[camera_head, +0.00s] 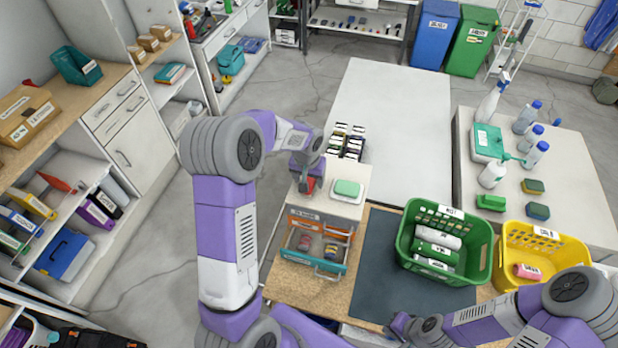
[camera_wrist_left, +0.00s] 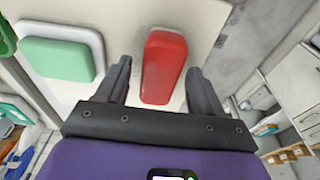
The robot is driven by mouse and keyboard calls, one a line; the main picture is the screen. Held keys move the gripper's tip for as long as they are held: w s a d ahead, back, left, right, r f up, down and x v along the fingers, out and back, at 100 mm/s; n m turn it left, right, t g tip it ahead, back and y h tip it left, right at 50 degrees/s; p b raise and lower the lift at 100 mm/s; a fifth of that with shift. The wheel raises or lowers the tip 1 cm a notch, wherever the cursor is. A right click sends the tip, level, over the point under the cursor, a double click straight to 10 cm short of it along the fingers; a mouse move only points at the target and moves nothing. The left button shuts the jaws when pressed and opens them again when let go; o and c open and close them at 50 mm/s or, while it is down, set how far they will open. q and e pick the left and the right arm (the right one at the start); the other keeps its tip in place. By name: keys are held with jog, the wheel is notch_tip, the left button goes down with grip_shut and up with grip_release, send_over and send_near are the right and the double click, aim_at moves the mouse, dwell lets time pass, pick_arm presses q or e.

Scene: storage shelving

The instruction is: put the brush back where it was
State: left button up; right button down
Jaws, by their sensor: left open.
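A red, rounded oblong item (camera_head: 309,185), which may be the brush, lies on the white top of a small drawer unit (camera_head: 330,208). No bristles show. My left gripper (camera_wrist_left: 158,70) is open above it, with one finger on each side of the red item (camera_wrist_left: 163,66) in the left wrist view. A green block on a white base (camera_head: 347,188) lies beside it on the same top, and it also shows in the left wrist view (camera_wrist_left: 57,58). My right gripper (camera_head: 402,326) is low at the bottom of the head view, and its jaws are unclear.
An open drawer (camera_head: 318,264) below holds several small items. Bottles and sponges stand on the right table (camera_head: 575,205). The white table (camera_head: 400,100) behind is mostly clear.

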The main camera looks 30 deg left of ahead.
pick_arm(q)
notch_tip(320, 180, up, 12)
jog(key=s, duration=0.1)
jog(key=shift+s+d, duration=0.2)
jog(key=shift+s, duration=0.15)
dwell(0.4)
